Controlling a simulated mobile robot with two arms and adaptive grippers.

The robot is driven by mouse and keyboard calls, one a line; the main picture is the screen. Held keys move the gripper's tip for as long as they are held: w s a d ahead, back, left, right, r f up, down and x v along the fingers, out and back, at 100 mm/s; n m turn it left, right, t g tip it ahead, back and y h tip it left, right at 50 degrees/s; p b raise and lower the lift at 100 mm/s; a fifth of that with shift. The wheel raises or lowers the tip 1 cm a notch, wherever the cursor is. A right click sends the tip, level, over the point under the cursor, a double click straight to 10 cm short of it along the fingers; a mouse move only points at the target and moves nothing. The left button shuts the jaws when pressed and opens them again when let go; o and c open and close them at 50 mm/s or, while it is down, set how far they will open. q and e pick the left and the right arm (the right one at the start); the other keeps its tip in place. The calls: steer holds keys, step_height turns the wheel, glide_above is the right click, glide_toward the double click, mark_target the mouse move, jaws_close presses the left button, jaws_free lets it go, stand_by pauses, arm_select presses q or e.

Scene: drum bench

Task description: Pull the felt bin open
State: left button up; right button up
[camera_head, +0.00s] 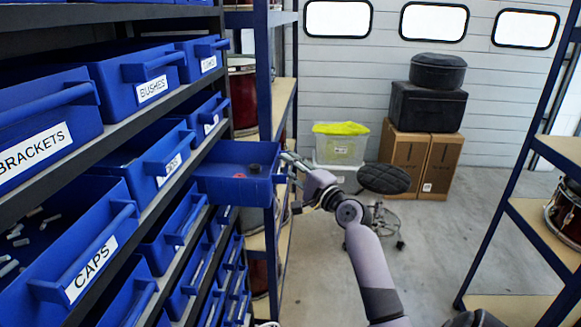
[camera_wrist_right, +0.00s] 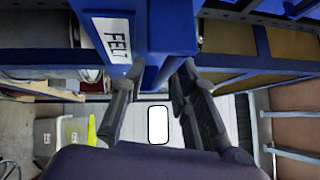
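The felt bin (camera_head: 235,190) is a blue drawer that sticks well out of the shelf rack into the aisle in the head view. Small dark and red pieces lie inside it. Its FELT label and blue front (camera_wrist_right: 165,35) fill the top of the right wrist view. My right gripper (camera_head: 287,168) is at the bin's front, and in the wrist view its fingers (camera_wrist_right: 160,72) close in on both sides of the blue handle. The exact finger contact is partly hidden. My left gripper is not in view.
Other labelled blue bins, such as the CAPS bin (camera_head: 75,250) and the BRACKETS bin (camera_head: 45,120), fill the rack at left. A stool (camera_head: 384,179), a clear tub (camera_head: 340,148) and cardboard boxes (camera_head: 421,160) stand behind. The aisle floor (camera_head: 440,240) at right is clear.

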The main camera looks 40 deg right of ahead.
steer(key=shift+r, duration=0.1)
steer(key=s+a+f, duration=0.1)
steer(key=s, duration=1.1)
steer(key=shift+f, duration=0.35)
steer(key=shift+w+f, duration=0.1)
